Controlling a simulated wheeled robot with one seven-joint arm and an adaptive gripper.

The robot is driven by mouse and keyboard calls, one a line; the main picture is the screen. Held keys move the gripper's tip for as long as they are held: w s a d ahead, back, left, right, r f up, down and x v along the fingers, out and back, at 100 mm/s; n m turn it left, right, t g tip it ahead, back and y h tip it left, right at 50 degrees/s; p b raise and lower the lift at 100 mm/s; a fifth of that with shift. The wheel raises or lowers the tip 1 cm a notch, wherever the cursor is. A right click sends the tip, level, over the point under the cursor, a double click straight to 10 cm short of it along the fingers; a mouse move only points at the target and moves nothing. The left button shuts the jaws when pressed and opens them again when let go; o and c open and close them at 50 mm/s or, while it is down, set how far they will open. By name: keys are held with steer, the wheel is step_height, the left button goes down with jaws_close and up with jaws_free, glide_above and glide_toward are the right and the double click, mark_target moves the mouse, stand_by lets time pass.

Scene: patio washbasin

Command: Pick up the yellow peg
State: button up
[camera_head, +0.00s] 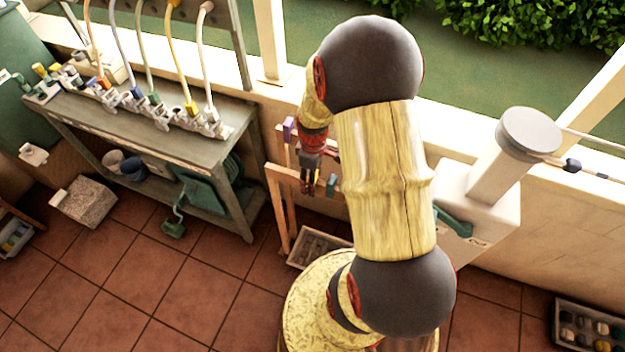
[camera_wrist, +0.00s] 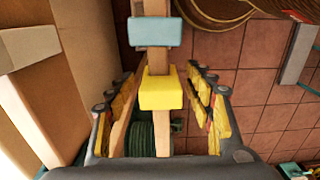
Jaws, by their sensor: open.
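The yellow peg (camera_wrist: 161,90) is a block-shaped piece on a narrow wooden rail in the wrist view. My gripper (camera_wrist: 162,76) is open, with one finger on each side of the peg and a visible gap on both sides. In the head view my gripper (camera_head: 310,183) hangs in front of a wooden rack (camera_head: 283,215). I cannot make out the yellow peg clearly there, as the gripper and arm cover that part.
A light blue peg (camera_wrist: 154,32) sits on the same rail beyond the yellow one. A purple peg (camera_head: 289,129) is on the rack's upper left. A grey workbench (camera_head: 185,152) stands left of the rack. A tray (camera_head: 318,247) lies on the floor by the rack.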

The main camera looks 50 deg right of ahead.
steer(key=shift+f, duration=0.75)
steer(key=shift+c, duration=0.7)
steer(key=c, duration=0.7)
steer(key=shift+r, duration=0.1)
steer(key=shift+c, duration=0.6)
